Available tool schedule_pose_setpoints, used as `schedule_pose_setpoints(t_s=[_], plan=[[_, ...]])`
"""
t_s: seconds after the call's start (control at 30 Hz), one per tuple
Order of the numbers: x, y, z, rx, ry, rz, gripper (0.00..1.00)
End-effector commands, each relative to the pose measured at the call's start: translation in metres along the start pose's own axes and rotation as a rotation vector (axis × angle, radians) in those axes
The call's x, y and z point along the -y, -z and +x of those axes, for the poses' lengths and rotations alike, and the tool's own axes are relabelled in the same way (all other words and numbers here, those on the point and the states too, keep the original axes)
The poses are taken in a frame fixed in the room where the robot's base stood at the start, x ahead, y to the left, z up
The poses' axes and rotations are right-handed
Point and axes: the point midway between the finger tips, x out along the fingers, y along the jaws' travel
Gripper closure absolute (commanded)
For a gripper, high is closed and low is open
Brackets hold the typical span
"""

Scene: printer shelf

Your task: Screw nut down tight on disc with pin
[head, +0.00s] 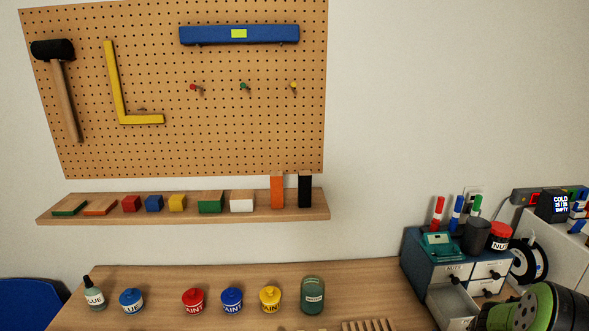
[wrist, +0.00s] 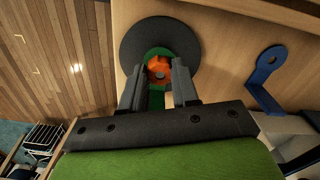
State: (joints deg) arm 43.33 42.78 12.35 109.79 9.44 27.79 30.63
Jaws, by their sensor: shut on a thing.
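In the wrist view, a dark round disc (wrist: 133,43) lies flat on a light wooden surface. An orange nut (wrist: 159,68) sits near its middle; the pin is hard to make out. A green wrench-like tool (wrist: 157,98) has its rounded end around the nut, and its handle runs back between my fingers. My gripper (wrist: 159,76) is shut on this green tool, with one dark finger on each side. How far down the nut sits cannot be told. In the head view, the disc, nut and fingertips are out of sight.
A blue ring-ended tool (wrist: 268,68) lies right of the disc. In the head view, a drawer unit (head: 425,262) with an open drawer (head: 452,305) stands at right beside my arm. Paint pots (head: 232,300) and a green jar (head: 313,296) line the bench below a shelf (head: 200,208).

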Motion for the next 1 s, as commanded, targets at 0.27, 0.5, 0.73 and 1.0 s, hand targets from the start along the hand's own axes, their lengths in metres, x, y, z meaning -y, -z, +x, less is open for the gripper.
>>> schedule_pose_setpoints(t_s=[0.27,0.5,0.73,1.0], plan=[[0.0003,0.0003,0.0022,-0.001,0.001,0.584,0.87],[0.0001,0.0005,0.0022,-0.001,0.002,1.096,0.88],[0.0001,0.0004,0.0012,-0.001,0.001,1.316,0.88],[0.0001,0.0003,0.0011,-0.001,0.001,1.312,0.57]])
